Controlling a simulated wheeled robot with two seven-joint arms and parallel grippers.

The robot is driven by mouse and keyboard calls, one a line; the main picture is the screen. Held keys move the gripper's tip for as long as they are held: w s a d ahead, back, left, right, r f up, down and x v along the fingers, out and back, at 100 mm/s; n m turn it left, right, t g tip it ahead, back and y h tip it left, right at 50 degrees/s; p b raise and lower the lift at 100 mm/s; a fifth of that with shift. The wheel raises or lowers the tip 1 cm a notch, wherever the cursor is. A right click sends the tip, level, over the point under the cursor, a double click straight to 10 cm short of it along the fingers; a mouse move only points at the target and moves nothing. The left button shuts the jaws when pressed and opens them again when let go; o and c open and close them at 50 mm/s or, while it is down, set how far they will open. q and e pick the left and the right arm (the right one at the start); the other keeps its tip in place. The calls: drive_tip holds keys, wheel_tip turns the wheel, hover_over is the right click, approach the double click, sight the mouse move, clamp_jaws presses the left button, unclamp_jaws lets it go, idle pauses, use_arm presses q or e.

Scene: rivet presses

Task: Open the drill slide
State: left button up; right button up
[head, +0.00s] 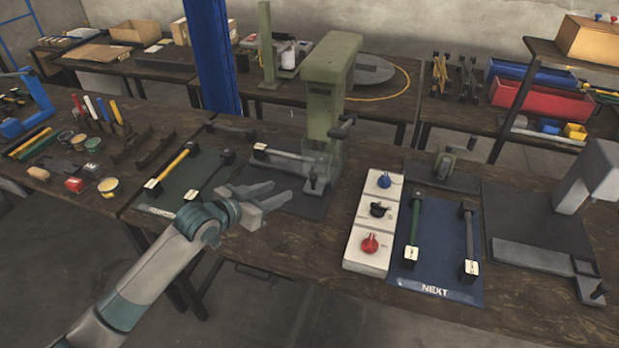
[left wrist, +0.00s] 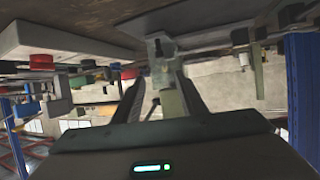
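A green press (head: 330,85) stands in the middle of the bench with a crank handle on its right side. At its foot is a slide with a small upright handle (head: 314,184). A bar with a white-labelled block (head: 285,154) lies beside the foot. My left gripper (head: 281,191) is open and empty, its fingers pointing right, left of the slide's handle and apart from it. In the left wrist view a pale metal fitting (left wrist: 160,45) shows beyond the parted fingers. A grey press (head: 592,178) stands at the right with a handled slide (head: 585,285). My right gripper is not in view.
A white control panel (head: 371,226) with blue, black and red knobs stands right of the green press. A blue mat (head: 435,270) marked NEXT holds two bars. A green mat (head: 178,195) with bars lies left. A blue post (head: 210,55) rises behind.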

sight(312, 177)
use_arm(q)
drive_tip(key=p+x, duration=0.2)
drive_tip(key=x, duration=1.2)
drive_tip(key=shift+w+d, duration=0.25)
drive_tip(key=shift+d, duration=0.05)
drive_tip(key=shift+x, duration=0.85)
clamp_jaws()
